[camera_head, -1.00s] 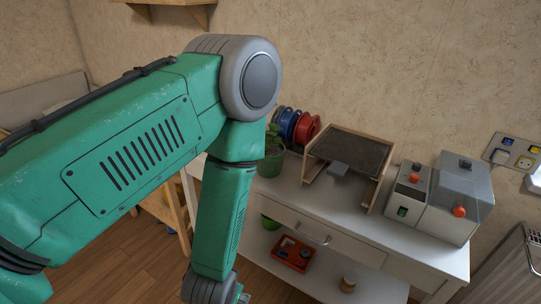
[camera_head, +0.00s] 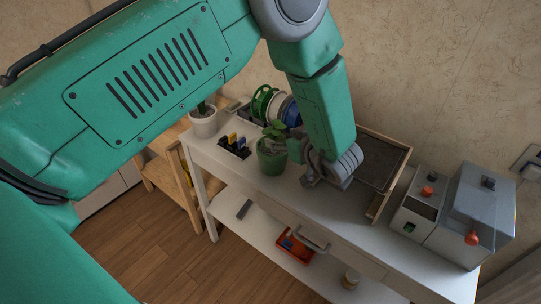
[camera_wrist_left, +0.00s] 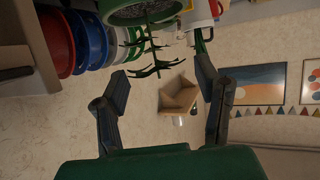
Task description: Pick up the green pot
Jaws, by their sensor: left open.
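The green pot (camera_head: 271,160) stands upright on the white bench top, with a leafy plant (camera_head: 276,131) in it. My left gripper (camera_head: 294,151) is just right of the pot at about the height of its rim and leaves, partly hidden by my wrist. In the left wrist view, the two dark fingers (camera_wrist_left: 162,72) are spread wide with nothing gripped. The pot (camera_wrist_left: 150,10) shows at the top edge of that view, upside down and cut off, with its leaves hanging towards the space between the fingers. My right gripper is not in view.
A white pot (camera_head: 203,122) and a dark holder with coloured items (camera_head: 235,146) stand left of the green pot. Spools (camera_head: 267,103) are behind it. A tray-topped box (camera_head: 376,163) and a grey machine (camera_head: 470,215) are to the right. A red bin (camera_head: 296,246) is on the lower shelf.

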